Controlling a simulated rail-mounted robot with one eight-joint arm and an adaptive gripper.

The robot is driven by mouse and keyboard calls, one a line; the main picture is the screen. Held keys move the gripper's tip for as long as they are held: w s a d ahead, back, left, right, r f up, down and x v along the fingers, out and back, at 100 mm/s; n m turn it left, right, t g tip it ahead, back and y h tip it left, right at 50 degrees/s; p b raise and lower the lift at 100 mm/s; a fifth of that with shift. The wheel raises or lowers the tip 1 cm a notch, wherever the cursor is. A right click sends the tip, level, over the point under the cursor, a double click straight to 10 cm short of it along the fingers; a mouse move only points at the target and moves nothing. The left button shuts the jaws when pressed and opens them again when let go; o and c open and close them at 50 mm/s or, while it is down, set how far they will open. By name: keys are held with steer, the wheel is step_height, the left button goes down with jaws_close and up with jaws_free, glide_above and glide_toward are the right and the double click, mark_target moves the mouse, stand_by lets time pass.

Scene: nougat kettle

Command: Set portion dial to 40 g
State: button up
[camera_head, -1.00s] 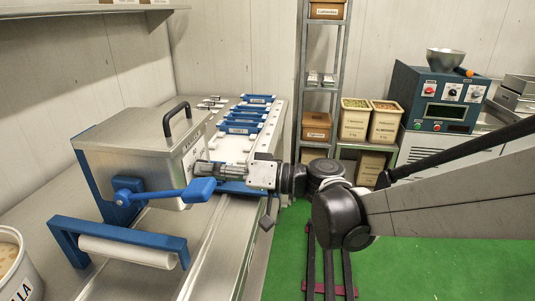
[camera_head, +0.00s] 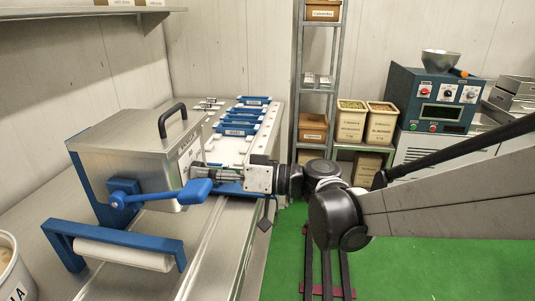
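A steel machine with a lid and a black handle (camera_head: 140,150) stands on the left bench. It has a blue lever (camera_head: 165,194) on its near side and a label on its right-hand face. My gripper (camera_head: 198,172) reaches in from the right, with its fingertips close against that right-hand face, just below the label. Whether they touch it cannot be told. I cannot make out a portion dial or its setting; the spot at the fingertips is hidden by my gripper and the lever's end. The gap between the fingers is too small to judge.
A white roller in a blue frame (camera_head: 115,246) lies in front of the machine. A line with several blue bars (camera_head: 240,125) runs behind my gripper. A blue control box with knobs (camera_head: 438,100) stands at the back right, beside ingredient bins (camera_head: 351,122).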

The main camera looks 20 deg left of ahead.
steer(key=o, duration=0.4)
steer(key=d, duration=0.4)
steer(key=w+d, duration=0.1)
steer(key=d, duration=0.3)
steer(key=w+d, duration=0.1)
steer(key=d, duration=0.3)
steer(key=shift+w, duration=0.15)
steer(key=s+d+f+m+t+h, duration=0.3)
steer(key=d+h, duration=0.3)
steer(key=d, duration=0.6)
steer(key=s+d+f+m+t+h+p, duration=0.1)
steer(key=s+d+f+m+t+h, duration=0.1)
steer(key=d, duration=1.1)
steer(key=s+d+f+m+t+h, duration=0.3)
steer(key=d+m+h, duration=0.6)
steer(key=d, duration=0.4)
steer(key=shift+s+f+t+h+p, duration=0.2)
steer(key=shift+s+t, duration=0.1)
steer(key=shift+t, duration=0.35)
steer(key=shift+s+f+t+h+p, duration=0.15)
steer(key=shift+s+t, duration=0.1)
steer(key=shift+t, duration=0.4)
